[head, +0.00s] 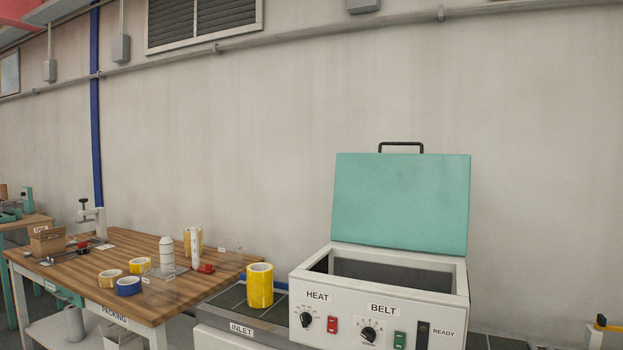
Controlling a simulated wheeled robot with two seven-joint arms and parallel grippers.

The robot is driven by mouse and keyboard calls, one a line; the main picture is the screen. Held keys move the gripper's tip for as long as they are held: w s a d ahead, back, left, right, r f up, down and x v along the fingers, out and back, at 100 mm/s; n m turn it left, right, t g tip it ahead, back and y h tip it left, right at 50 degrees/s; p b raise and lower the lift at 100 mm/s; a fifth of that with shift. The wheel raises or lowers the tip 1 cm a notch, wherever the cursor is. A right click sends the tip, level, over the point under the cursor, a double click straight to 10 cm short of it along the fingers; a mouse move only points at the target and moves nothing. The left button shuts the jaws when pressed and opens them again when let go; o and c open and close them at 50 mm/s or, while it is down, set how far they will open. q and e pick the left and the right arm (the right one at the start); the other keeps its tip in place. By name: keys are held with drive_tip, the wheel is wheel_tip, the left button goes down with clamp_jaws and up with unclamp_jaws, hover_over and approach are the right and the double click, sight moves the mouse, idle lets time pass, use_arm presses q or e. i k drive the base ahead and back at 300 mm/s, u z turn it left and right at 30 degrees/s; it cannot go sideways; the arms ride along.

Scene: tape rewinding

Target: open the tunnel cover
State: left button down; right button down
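The teal tunnel cover (400,203) stands raised and nearly upright at the back of the white tunnel machine (325,305). Its black handle (401,144) is at the top edge. The machine's top opening (390,273) is exposed and dark inside. The front panel carries HEAT and BELT knobs, a red switch, a green switch and a READY label. Neither of my grippers shows in the head view.
A yellow tape roll (260,286) stands on the INLET belt (232,301) left of the machine. A wall is behind.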

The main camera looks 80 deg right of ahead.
sight(419, 202)
drive_tip(key=k, duration=1.65)
drive_tip(key=z, duration=1.85)
